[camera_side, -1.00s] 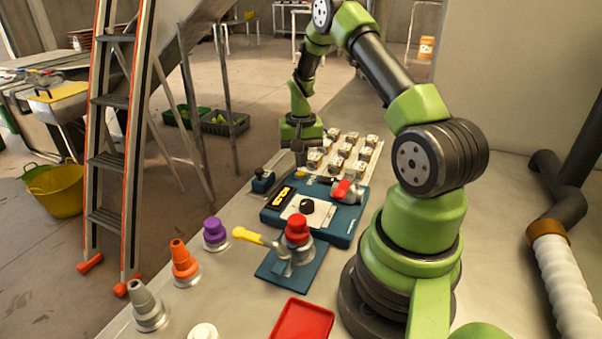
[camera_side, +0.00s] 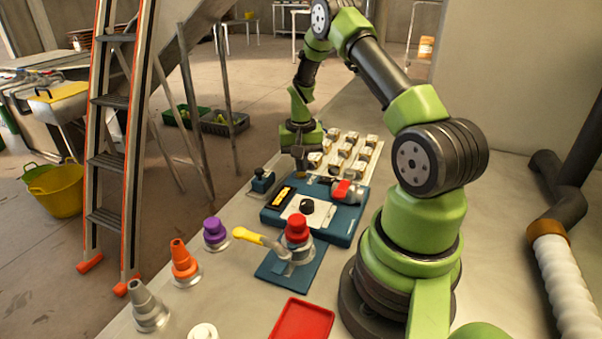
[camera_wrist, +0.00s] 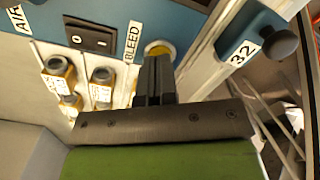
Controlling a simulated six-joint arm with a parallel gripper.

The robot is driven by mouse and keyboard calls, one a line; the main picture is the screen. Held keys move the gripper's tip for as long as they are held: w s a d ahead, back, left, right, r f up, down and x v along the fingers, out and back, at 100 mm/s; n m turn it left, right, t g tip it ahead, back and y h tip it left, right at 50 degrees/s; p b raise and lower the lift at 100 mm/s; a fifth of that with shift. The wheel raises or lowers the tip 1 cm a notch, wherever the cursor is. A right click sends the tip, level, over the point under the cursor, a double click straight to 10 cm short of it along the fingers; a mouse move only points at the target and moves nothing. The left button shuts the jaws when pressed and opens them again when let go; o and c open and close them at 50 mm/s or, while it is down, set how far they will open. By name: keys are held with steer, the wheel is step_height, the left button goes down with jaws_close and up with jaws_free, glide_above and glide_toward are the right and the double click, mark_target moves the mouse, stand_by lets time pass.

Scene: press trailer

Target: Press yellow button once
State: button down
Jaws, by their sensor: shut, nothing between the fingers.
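The yellow button (camera_wrist: 158,47) shows in the wrist view as a yellow disc in a pale ring, beside the "BLEED" label and partly behind my fingers. In the side view it is hidden by my fingertips. My gripper (camera_side: 301,170) is shut and empty, pointing down at the button at the far end of the blue control box (camera_side: 340,226). In the wrist view its dark fingers (camera_wrist: 155,72) overlap the button's lower edge. I cannot tell whether they touch it.
The box also carries a black knob (camera_side: 307,206) and a red part (camera_side: 342,190). A small blue box (camera_side: 262,181) stands to its left, and several valve blocks (camera_side: 345,152) behind. A red-knobbed fixture (camera_side: 297,229) is in front. The ladder (camera_side: 108,160) stands left of the table.

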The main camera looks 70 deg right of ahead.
steer(key=shift+f, duration=0.25)
steer(key=shift+f, duration=0.25)
stand_by(0.5)
steer(key=shift+r, duration=0.1)
step_height(320, 180, up, 11)
stand_by(0.8)
stand_by(0.6)
